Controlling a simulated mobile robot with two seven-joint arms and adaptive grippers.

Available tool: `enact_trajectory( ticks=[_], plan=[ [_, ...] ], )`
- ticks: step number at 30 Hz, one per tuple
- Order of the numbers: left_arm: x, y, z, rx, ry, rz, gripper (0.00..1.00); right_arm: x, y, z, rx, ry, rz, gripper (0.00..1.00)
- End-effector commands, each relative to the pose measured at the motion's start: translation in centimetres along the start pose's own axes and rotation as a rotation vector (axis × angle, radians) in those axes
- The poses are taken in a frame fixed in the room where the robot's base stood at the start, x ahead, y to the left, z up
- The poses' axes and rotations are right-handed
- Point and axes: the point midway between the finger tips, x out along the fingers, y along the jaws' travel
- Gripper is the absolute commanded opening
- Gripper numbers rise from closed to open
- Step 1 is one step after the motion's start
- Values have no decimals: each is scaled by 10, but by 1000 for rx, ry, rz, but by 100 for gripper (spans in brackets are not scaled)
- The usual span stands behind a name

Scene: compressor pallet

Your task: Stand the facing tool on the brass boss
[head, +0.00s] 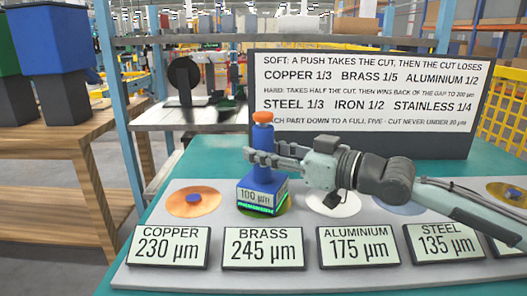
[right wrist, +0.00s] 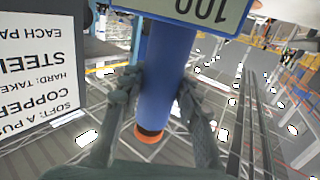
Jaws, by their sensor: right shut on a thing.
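The facing tool (head: 264,140) is a blue column with an orange cap and a square base whose display reads 100 µm. My right gripper (head: 270,155) is shut around its column from the right, and the tool looks upright. In the right wrist view the blue column (right wrist: 168,75) is between both fingers (right wrist: 160,95). The brass boss (head: 284,206) is a yellowish disc behind the BRASS 245 µm plate, partly hidden by the tool's base. The base is over it; I cannot tell whether they touch. My left gripper is not in view.
The aluminium disc (head: 332,207) and steel disc (head: 400,206) are to the right. Reading plates such as the BRASS plate (head: 263,249) line the front. A sign board (head: 400,140) stands behind.

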Motion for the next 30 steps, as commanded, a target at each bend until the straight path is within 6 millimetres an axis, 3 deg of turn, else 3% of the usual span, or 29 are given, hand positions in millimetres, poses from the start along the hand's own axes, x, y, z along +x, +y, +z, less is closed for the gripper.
enact_trajectory(
  ticks=[5, 6, 11, 21, 30],
  plan=[
    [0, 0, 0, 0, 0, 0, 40, 0, 0, -4, -5, 11, -1, 0],
    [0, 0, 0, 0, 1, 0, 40, 0, 0, 3, 0, 0, 0, 33],
    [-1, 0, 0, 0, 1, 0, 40, 0, 0, 3, 0, 0, 0, 53],
    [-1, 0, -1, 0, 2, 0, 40, 0, 0, -2, -1, 1, 0, 53],
    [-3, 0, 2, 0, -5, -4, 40, -48, 1, 1, -2, -2, 3, 53]
  ],
)
